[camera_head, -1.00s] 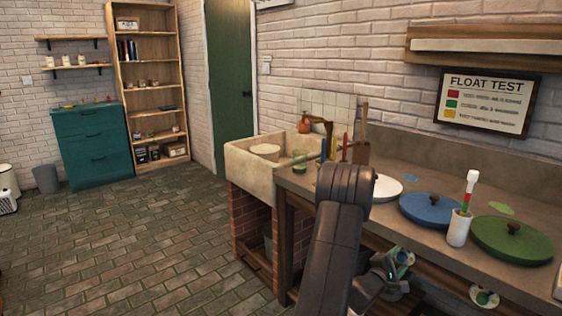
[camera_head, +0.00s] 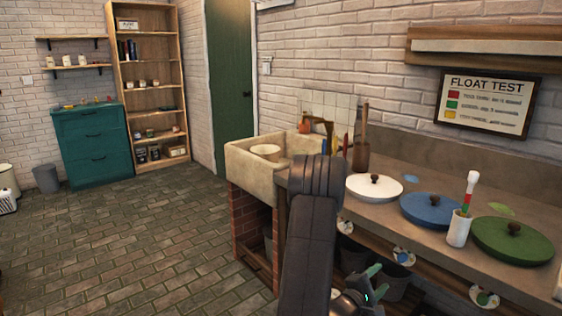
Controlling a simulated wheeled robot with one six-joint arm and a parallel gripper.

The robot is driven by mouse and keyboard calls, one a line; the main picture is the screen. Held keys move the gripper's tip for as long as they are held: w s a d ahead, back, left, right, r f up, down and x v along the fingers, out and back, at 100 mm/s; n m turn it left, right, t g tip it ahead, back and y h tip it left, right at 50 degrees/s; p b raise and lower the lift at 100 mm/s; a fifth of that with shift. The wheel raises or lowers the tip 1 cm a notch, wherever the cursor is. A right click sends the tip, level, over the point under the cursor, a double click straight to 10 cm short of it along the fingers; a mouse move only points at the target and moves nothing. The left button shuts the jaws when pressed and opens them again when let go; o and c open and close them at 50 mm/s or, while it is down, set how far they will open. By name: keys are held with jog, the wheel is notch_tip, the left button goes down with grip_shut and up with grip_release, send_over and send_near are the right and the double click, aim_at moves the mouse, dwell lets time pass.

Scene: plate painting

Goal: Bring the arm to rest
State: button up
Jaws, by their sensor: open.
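My arm rises from the bottom of the view, its dark elbow in front of the counter's left end beside the sink. My gripper (camera_head: 366,284) is low in the picture, below the counter's front edge, with its two greenish fingers apart and nothing visible between them. The rest of the wrist is partly cut off by the bottom edge and the arm.
The counter (camera_head: 420,222) carries a white lid (camera_head: 360,188), a blue lid (camera_head: 425,209), a green lid (camera_head: 490,238) and a white cup (camera_head: 459,230) with a striped stick. A stone sink (camera_head: 240,160) stands left. Grey bins (camera_head: 352,254) sit below. The brick floor (camera_head: 140,240) is clear.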

aim_at(401, 260)
jog(key=x, duration=1.2)
jog(key=shift+d, duration=0.2)
jog(key=shift+s+a+f+m+b, duration=0.1)
jog(key=shift+a+f+m+b, duration=0.05)
jog(key=shift+m+b, duration=0.3)
jog(key=m+b, duration=0.1)
jog(key=m, duration=0.2)
jog(key=m+b, duration=0.2)
jog(key=m, duration=0.4)
jog(key=shift+m, duration=0.35)
jog(key=m+b, duration=0.2)
jog(key=m, duration=0.2)
jog(key=shift+a+m, duration=0.1)
jog(key=shift+m, duration=0.3)
jog(key=m+b, duration=0.1)
jog(key=m, duration=0.4)
jog(key=shift+m, duration=0.3)
